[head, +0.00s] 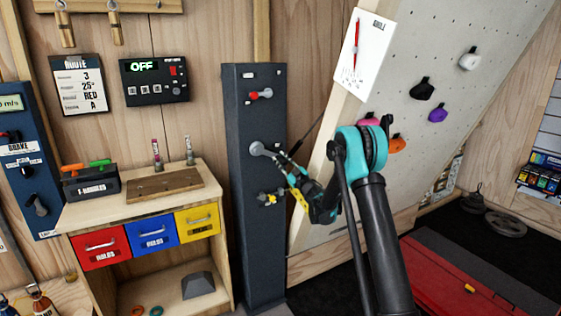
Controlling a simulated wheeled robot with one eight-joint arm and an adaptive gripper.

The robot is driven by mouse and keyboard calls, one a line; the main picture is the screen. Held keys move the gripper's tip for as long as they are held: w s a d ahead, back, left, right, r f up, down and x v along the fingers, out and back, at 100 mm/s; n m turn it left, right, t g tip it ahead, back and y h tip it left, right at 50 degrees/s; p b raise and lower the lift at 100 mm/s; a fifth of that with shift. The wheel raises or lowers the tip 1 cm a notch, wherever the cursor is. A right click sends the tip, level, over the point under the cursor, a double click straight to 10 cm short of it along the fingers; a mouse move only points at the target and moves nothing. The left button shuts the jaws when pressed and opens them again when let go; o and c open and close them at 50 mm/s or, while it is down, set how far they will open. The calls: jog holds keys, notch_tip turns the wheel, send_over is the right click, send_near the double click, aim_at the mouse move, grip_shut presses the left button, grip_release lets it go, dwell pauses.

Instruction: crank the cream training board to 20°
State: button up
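The cream training board (435,75) leans at a slant on the right, with several coloured holds on it. A white angle card (357,55) with a red pointer is on its left edge; its scale is too small to read. A dark post (238,180) stands left of the board. It carries a grey-knobbed handle (257,148) at mid height, a red-knobbed one (266,93) above and a yellow-knobbed one (271,198) below. My gripper (280,157) is at the grey-knobbed handle, just right of its knob. Its fingers are too small to tell whether they grip it.
A wooden cabinet (190,255) with red, blue and yellow drawers stands left of the post. A route card (79,84) reads 3, 25°, RED, A. A control box (154,80) shows OFF. A red mat (450,285) lies at lower right.

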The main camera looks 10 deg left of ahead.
jog(key=o, duration=0.3)
jog(key=v, duration=1.2)
